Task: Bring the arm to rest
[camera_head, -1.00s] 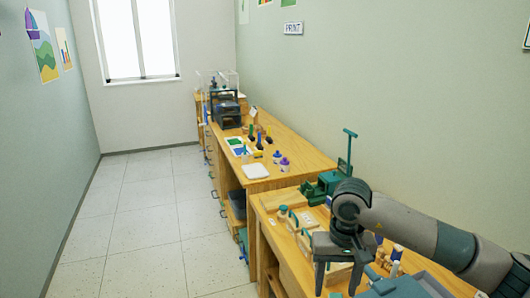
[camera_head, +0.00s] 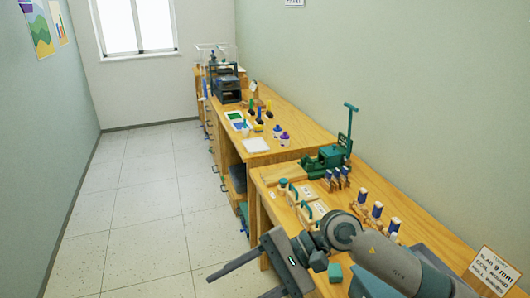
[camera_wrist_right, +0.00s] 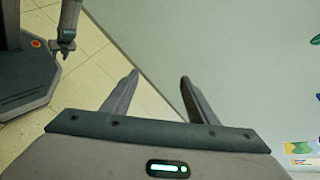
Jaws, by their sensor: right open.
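My right arm comes in from the right edge in the head view, over the near workbench. My right gripper (camera_head: 238,285) is open and empty, over the floor beside the bench's left edge, its fingers pointing left. In the right wrist view my right gripper (camera_wrist_right: 160,77) shows both fingers spread with nothing between them. Pale floor and a plain wall lie beyond them. What looks like my left gripper (camera_wrist_right: 66,45) hangs small at the upper left of that view, near my base. Its jaws are too small to read. My left arm does not show in the head view.
The near workbench (camera_head: 262,180) holds a green tool (camera_head: 328,160), several blue-topped wooden pieces (camera_head: 376,210) and a label card (camera_head: 495,270). The far bench (camera_head: 290,119) carries bottles and a dark machine (camera_head: 228,88). The tiled floor (camera_head: 150,190) on the left is clear.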

